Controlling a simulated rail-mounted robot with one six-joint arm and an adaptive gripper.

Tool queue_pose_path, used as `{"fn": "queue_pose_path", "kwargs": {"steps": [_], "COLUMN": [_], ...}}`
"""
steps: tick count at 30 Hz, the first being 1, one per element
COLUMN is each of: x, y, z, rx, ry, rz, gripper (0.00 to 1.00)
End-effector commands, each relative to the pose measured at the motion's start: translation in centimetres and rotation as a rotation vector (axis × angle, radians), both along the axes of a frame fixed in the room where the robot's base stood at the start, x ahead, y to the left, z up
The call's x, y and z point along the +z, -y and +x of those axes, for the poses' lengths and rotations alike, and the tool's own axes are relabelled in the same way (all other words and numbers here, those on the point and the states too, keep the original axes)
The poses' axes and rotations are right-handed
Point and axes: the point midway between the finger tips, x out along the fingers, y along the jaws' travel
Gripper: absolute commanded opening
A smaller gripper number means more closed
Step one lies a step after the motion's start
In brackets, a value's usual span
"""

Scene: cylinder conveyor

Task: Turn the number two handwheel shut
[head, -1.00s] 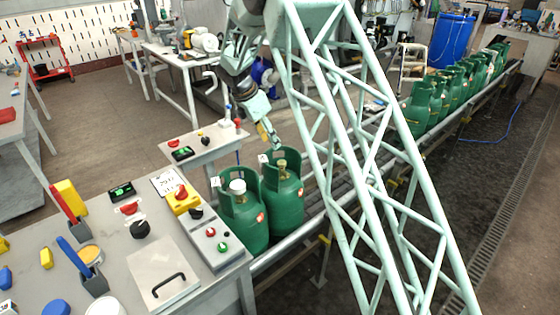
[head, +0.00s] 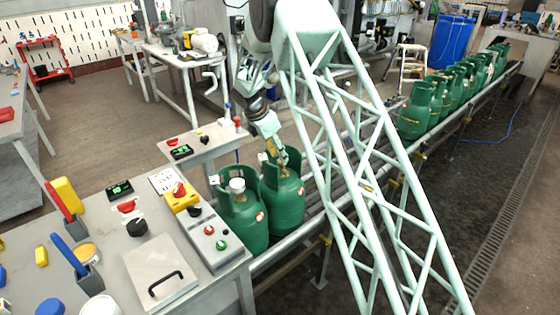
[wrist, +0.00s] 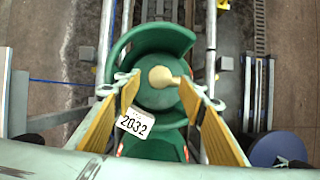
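Two green gas cylinders stand side by side on the conveyor beside the grey control bench. The rear cylinder (head: 287,208) has a brass valve top (wrist: 161,77) inside its green collar, seen from above in the wrist view. No handwheel marked two is legible. My gripper (head: 274,152) points down over this cylinder's collar. In the wrist view, its yellow-padded fingers (wrist: 160,92) are open, one on each side of the brass valve, with no clear contact. A white tag reading 2032 (wrist: 136,123) is by the left finger.
The control bench (head: 205,297) carries buttons, knobs and a lidded plate at the left front. More green cylinders (head: 415,118) line the conveyor further back. Conveyor rails (wrist: 211,40) flank the cylinder.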

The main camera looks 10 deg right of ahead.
Motion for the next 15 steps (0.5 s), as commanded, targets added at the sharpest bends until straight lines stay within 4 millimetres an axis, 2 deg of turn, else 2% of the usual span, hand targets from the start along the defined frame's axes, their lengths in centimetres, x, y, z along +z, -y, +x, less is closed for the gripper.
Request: {"fn": "queue_pose_path", "kwargs": {"steps": [6, 15], "x": [-2.0, -2.7], "y": [0.7, 1.0], "z": [0.4, 0.5], "rx": [0.0, 0.0], "ry": [0.001, 0.001], "rz": [0.0, 0.0], "gripper": [0.38, 0.38]}}
